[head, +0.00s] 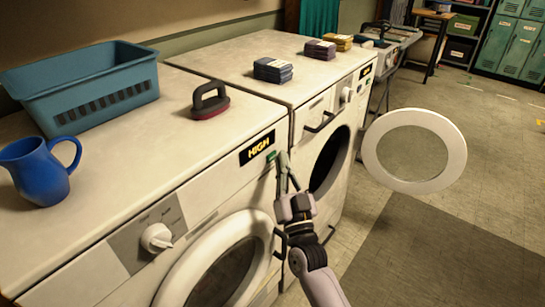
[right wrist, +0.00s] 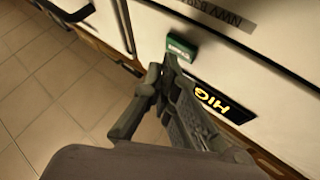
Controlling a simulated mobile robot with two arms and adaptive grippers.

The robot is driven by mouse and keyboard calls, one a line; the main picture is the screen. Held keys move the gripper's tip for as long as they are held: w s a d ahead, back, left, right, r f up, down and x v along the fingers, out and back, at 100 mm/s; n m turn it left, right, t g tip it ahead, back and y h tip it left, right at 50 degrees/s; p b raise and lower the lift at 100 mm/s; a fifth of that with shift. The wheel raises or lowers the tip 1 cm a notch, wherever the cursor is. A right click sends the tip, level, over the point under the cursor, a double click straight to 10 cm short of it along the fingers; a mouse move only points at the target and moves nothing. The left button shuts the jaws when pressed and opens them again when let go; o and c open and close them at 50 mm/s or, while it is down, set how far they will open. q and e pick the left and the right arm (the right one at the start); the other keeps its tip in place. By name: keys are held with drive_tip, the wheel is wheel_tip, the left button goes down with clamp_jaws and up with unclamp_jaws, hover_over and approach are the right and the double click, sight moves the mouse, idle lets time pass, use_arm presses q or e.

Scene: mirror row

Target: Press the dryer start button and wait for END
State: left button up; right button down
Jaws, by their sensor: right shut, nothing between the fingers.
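The near white machine (head: 150,115) has a dark display (head: 257,148) that reads HIGH in yellow; the display also shows in the right wrist view (right wrist: 222,103). A small green button (head: 271,156) sits beside the display's lower right corner, and it shows as a green block in the right wrist view (right wrist: 181,48). My right gripper (head: 284,160) is shut and empty, with its fingertips right at the button. In the right wrist view the fingertips (right wrist: 166,66) overlap or border the button's edge; I cannot tell whether they touch it. My left gripper is not in view.
The near machine's round door (head: 222,268) looks closed, with a knob (head: 156,237) to its left. The neighbouring machine's round door (head: 415,150) stands open into the aisle. A blue basket (head: 85,80), blue jug (head: 35,170) and red-based brush (head: 209,102) stand on top.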

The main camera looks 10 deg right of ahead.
drive_tip(key=shift+w+a, duration=0.3)
drive_tip(key=shift+w, duration=0.1)
idle(0.7)
drive_tip(key=shift+s+d, duration=0.1)
drive_tip(key=shift+s+d+p, duration=0.35)
drive_tip(key=shift+s+d, duration=0.05)
drive_tip(key=shift+s, duration=0.15)
idle(0.3)
drive_tip(key=s+d+p, duration=0.1)
drive_tip(key=s, duration=0.1)
drive_tip(key=s+d, duration=0.2)
drive_tip(key=shift+p, duration=0.4)
idle(0.6)
